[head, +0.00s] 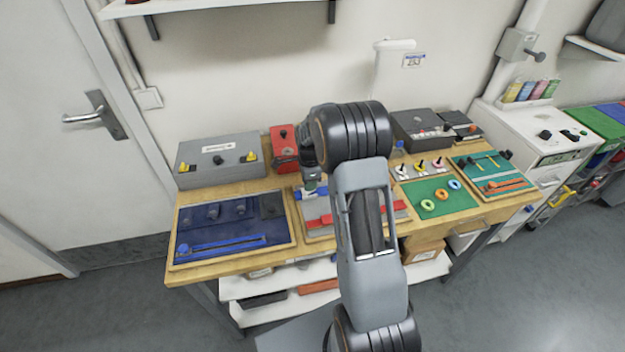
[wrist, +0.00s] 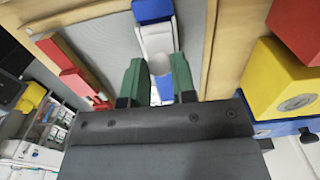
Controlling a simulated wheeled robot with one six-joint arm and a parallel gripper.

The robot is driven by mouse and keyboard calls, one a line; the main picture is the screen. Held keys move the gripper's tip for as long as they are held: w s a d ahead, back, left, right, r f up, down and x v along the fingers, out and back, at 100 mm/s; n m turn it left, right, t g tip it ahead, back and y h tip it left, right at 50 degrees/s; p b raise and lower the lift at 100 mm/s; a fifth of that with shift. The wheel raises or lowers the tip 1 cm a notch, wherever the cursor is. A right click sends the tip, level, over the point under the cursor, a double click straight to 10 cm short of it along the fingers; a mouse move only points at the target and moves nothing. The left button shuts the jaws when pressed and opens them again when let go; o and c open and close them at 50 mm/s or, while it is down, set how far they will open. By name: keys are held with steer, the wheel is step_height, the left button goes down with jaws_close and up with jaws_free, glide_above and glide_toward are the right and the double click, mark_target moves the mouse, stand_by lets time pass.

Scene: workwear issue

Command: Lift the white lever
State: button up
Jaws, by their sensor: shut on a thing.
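The white lever (wrist: 157,38) is in the wrist view, on a grey panel (wrist: 105,42) with a wooden frame, between blue parts. My gripper (wrist: 157,75) has green fingertips on both sides of the lever's near end and is shut on it. In the head view my gripper (head: 312,186) is low over the middle board, beside a blue part. My own arm hides much of that board and the lever is hard to make out there.
A red bar (head: 391,211) lies on the same board. A blue board (head: 225,240) is at left, a green board (head: 440,207) at right. Grey and red boxes (head: 284,150) stand behind. In the wrist view a yellow block (wrist: 280,80) and a red block (wrist: 297,28) are close at right.

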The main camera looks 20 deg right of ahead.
mark_target(296, 194)
steer(key=h+b, duration=0.1)
steer(key=a+h+b, duration=0.1)
steer(key=h, duration=0.1)
steer(key=shift+w+a+f+b, duration=0.1)
steer(key=shift+w+a+b, duration=0.15)
steer(key=shift+b, duration=0.05)
steer(key=a+g+h+b, duration=0.1)
steer(key=h+b, duration=0.1)
steer(key=b, duration=0.2)
steer(key=shift+w+a+f+h, duration=0.1)
steer(key=shift+a+h, duration=0.05)
steer(key=shift+h, duration=0.15)
steer(key=h+b, duration=0.1)
steer(key=a+h+b, duration=0.1)
steer(key=b, duration=0.1)
steer(key=h+b, duration=0.1)
steer(key=b, duration=0.1)
steer(key=shift+w+a+f+g, duration=0.1)
steer(key=shift+w+a+g, duration=0.05)
steer(key=shift+a+g, duration=0.2)
steer(key=shift+a+h+b, duration=0.2)
steer(key=shift+h+b, duration=0.7)
steer(key=shift+b, duration=0.2)
steer(key=o, duration=0.9)
steer(key=shift+a, duration=0.1)
steer(key=v, duration=1.4)
steer(key=shift+w+f, duration=0.15)
steer(key=shift+w, duration=0.1)
